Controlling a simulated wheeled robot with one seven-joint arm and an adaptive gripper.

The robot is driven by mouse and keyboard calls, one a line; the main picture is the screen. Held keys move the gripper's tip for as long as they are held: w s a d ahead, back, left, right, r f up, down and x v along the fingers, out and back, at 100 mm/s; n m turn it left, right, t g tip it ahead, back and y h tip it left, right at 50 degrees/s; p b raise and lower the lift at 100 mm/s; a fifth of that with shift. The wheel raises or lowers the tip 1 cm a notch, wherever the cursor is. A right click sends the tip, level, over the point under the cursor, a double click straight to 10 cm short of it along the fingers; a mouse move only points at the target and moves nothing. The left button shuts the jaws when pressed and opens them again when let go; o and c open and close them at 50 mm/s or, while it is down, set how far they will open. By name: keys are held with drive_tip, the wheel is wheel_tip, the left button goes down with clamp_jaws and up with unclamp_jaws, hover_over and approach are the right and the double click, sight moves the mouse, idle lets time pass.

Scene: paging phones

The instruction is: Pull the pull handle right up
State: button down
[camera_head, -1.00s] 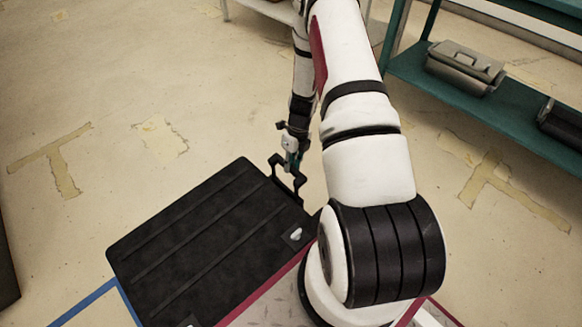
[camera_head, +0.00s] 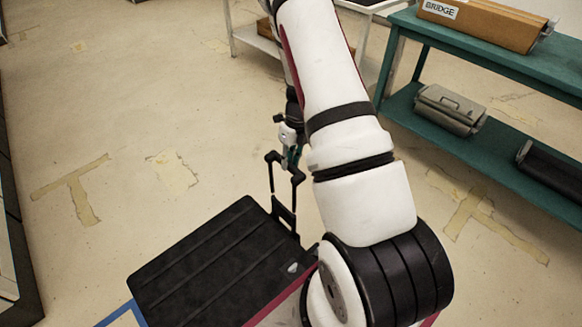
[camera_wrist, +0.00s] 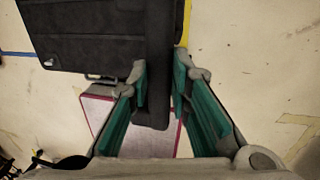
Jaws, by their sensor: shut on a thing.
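The pull handle (camera_head: 285,190) is a black frame with upright rods, standing up from the far corner of a black ribbed suitcase (camera_head: 205,262). The case lies flat on the floor, and its dark shell also shows at the top left of the wrist view (camera_wrist: 85,35). My gripper (camera_head: 289,158) is at the top of the handle. In the wrist view my gripper (camera_wrist: 158,90) has its green finger pads on both sides of a black bar (camera_wrist: 158,60), the handle. My arm hides part of the area right of the case.
A teal shelf unit (camera_head: 470,140) stands at the right, with a grey metal case (camera_head: 450,108) on its lower shelf and a box marked BRIDGE (camera_head: 480,22) on top. A white low table (camera_head: 255,35) is at the back. Floor left of the handle is clear.

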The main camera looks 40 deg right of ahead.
drive_tip(key=shift+r+p, duration=0.5)
drive_tip(key=shift+r, duration=0.75)
drive_tip(key=shift+w+d, duration=0.1)
drive_tip(key=c, duration=1.5)
unclamp_jaws()
drive_tip(key=shift+r, duration=0.15)
drive_tip(key=shift+o, duration=0.2)
wheel_tip(320, 180, up, 12)
drive_tip(key=d, duration=0.2)
drive_tip(key=shift+f, duration=0.2)
drive_tip(key=shift+d, duration=0.1)
